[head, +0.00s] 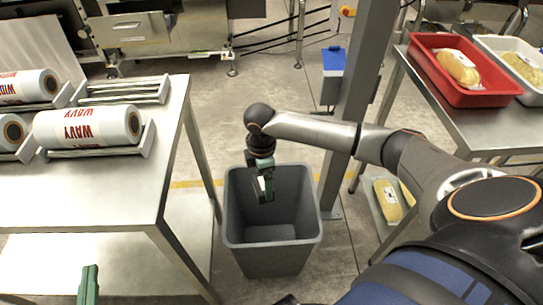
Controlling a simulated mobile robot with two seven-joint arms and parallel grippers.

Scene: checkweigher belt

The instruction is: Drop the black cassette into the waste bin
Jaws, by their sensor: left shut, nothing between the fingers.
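The waste bin (272,262) is a tall, dark grey, open-topped tub standing on the floor at the centre of the head view. I cannot make out a black cassette anywhere. Only part of the bin's inside shows, so I cannot tell whether one lies in it.
A steel table (107,183) at left carries printed film rolls (88,125) on cradles. A grey post (357,95) stands behind the bin. At right, another table (480,125) holds a red tray (465,88) and a white tray (512,62) with packaged loaves.

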